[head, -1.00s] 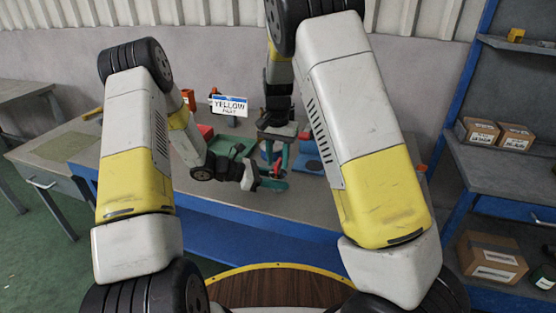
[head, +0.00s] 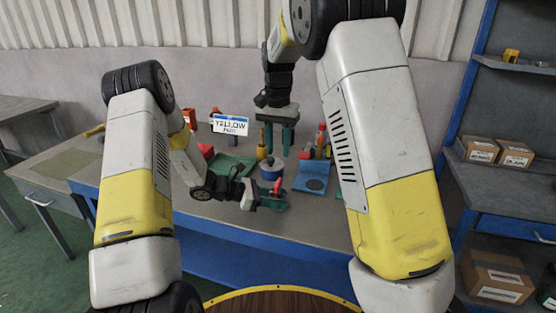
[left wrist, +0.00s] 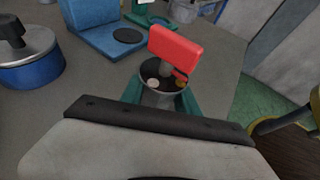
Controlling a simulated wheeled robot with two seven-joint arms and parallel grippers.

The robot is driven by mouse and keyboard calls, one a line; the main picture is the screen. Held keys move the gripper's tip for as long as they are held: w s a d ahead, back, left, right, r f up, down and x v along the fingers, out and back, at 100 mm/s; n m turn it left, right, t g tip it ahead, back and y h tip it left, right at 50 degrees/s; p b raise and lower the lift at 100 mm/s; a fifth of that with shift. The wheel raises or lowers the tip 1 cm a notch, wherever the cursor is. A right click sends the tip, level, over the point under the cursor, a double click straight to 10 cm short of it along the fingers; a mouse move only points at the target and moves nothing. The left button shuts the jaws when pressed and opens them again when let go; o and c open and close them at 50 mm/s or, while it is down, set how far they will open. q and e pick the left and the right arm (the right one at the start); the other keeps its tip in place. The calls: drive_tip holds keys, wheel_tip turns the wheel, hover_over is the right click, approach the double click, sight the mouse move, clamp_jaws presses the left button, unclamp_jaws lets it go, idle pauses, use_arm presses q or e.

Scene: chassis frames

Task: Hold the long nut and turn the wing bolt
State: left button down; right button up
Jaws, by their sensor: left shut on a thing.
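My left gripper (head: 272,203) is low over the front of the table in the head view. In the left wrist view its green fingers (left wrist: 160,101) are shut on the long nut (left wrist: 158,98), a grey upright cylinder with a dark top. The wing bolt (left wrist: 175,47) stands in the nut's top with its red flat wing up and slightly tilted. Its red wing also shows small in the head view (head: 278,186). How deep the bolt sits is hidden. My right gripper (head: 278,152) is higher and farther back, pointing down, its green fingers apart with nothing held.
A blue pot with a dark knob (left wrist: 38,72) and a blue stand with a dark disc (left wrist: 95,28) are close to the left gripper. A green tray (head: 225,164) lies left. Several small items stand at the back.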

drive_tip(key=shift+r, duration=0.35)
use_arm(q)
drive_tip(key=c, duration=0.8)
unclamp_jaws()
